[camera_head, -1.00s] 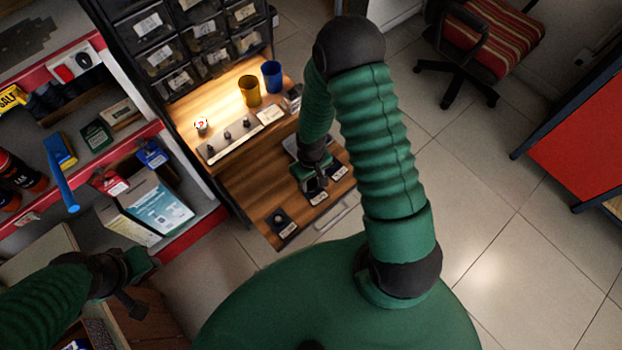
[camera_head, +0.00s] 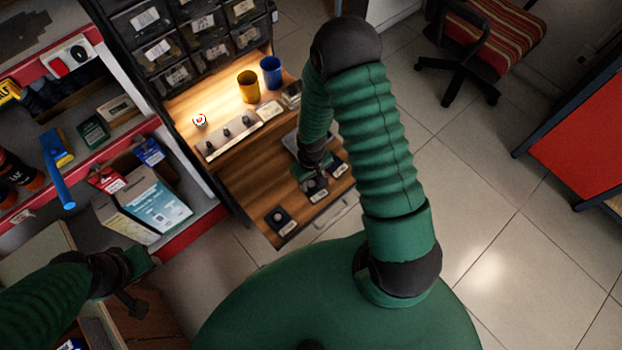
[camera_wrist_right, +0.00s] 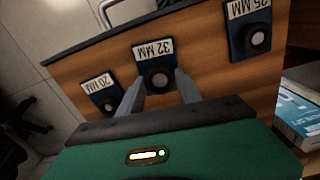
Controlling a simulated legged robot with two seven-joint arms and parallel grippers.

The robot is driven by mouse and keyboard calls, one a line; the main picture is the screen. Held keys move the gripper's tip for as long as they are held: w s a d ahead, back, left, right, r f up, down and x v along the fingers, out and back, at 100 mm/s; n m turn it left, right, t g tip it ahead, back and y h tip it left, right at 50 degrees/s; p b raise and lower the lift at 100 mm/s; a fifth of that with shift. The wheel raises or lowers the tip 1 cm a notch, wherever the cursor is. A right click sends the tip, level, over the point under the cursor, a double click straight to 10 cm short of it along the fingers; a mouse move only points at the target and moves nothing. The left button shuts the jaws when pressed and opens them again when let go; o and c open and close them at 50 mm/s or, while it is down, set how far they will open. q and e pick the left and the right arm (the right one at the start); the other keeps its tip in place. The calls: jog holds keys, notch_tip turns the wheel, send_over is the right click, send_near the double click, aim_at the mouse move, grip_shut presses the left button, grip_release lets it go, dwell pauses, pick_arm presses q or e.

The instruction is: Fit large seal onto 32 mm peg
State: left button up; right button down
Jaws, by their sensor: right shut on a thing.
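The 32 mm peg stands on a dark block with a 32 MM label (camera_wrist_right: 153,50) in the right wrist view. My right gripper (camera_wrist_right: 158,84) is at this peg, one finger on each side. It is shut on a dark ring, the large seal (camera_wrist_right: 158,78), which lines up with the peg's grey top. I cannot tell how far down the peg the seal sits. In the head view my right gripper (camera_head: 313,184) is low over the wooden bench and partly hides the block. My left gripper (camera_head: 135,290) is off at the lower left, away from the bench; its jaws are unclear.
The 20 MM block (camera_wrist_right: 102,94) and the 25 MM block (camera_wrist_right: 250,30) flank the 32 MM one. A grey strip (camera_head: 228,142) with several small dark parts, a yellow cup (camera_head: 248,87) and a blue cup (camera_head: 271,73) stand further back. A shelf (camera_head: 190,222) is at left.

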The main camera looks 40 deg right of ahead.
jog(key=c, duration=1.1)
grip_release()
notch_tip(320, 180, up, 11)
jog(key=p, duration=1)
jog(key=shift+r, duration=0.1)
